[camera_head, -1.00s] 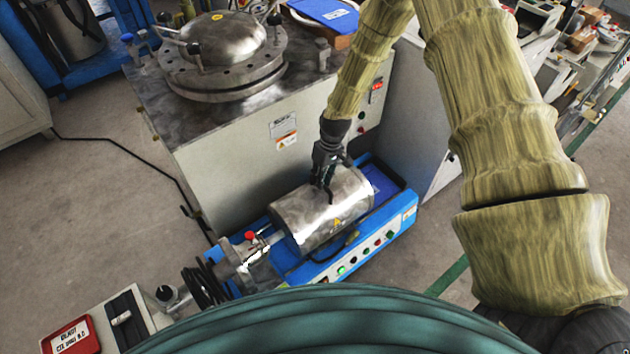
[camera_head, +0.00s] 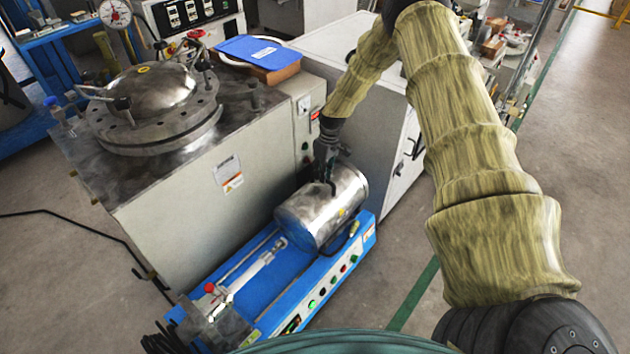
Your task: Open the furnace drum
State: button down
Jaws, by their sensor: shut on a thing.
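The furnace drum (camera_head: 312,222) is a shiny metal cylinder with a small yellow label. It sits at the right end of the blue furnace base (camera_head: 258,291), whose front panel has several coloured buttons. A metal rod with a red knob (camera_head: 210,288) lies exposed along the base, left of the drum. My gripper (camera_head: 329,184) comes down from above onto the top of the drum. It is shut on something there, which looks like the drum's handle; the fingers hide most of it.
A large grey cabinet with a round metal lid (camera_head: 155,90) stands behind the base. A blue folder (camera_head: 258,53) lies on a box on top of it. A white cabinet (camera_head: 398,150) stands to the right. Open floor (camera_head: 420,290) lies in front on the right.

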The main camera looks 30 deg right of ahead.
jog(key=shift+d, duration=0.2)
jog(key=c, duration=1.5)
grip_release()
jog(key=shift+o, duration=0.2)
jog(key=shift+w+r, duration=0.1)
notch_tip(320, 180, up, 12)
jog(key=d, duration=0.2)
jog(key=shift+w+f, duration=0.25)
jog(key=shift+w, duration=0.15)
